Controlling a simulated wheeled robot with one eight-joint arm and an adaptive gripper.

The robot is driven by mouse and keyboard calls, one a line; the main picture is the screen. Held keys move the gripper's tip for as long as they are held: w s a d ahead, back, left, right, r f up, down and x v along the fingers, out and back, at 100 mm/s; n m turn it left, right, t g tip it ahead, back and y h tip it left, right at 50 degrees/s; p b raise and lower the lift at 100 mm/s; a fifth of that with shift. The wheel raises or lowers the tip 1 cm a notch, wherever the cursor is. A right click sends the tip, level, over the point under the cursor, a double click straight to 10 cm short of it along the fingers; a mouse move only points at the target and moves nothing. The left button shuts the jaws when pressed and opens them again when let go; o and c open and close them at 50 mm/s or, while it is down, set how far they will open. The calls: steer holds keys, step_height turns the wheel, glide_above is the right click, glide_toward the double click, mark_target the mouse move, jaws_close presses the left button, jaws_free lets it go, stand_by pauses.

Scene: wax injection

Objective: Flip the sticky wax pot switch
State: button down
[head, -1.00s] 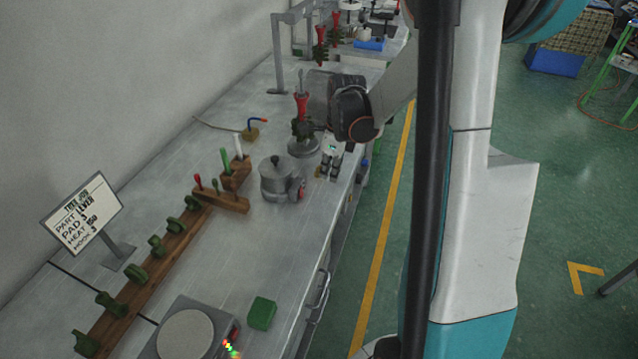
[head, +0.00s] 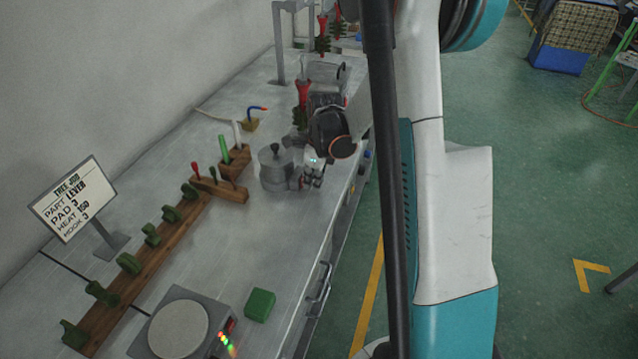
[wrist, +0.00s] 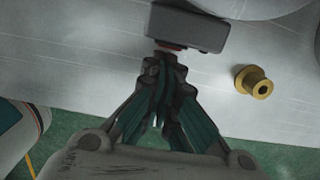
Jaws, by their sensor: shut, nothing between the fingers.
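The wax pot (head: 277,168) is a grey lidded pot on the bench, with a dark knob on top. My gripper (head: 312,182) is at the pot's right side, low over the bench near its front edge. In the wrist view a dark grey box (wrist: 187,27) carries a small red switch (wrist: 168,48). My shut, empty gripper (wrist: 163,65) points at that switch, its fingertips right at it and partly covering it. I cannot tell whether they touch, or which way the switch is set. In the head view my gripper hides most of the switch.
A brass spool (wrist: 254,83) lies on the bench right of my gripper. Wooden racks (head: 160,258) with green parts run left of the pot. A job sign (head: 73,198), a scale (head: 180,328) and a green block (head: 260,305) stand nearer. Bare bench lies between pot and block.

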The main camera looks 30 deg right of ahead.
steer(key=shift+w+a+f, duration=0.2)
steer(key=shift+w+f, duration=0.05)
steer(key=shift+f, duration=0.05)
steer(key=shift+r, duration=0.25)
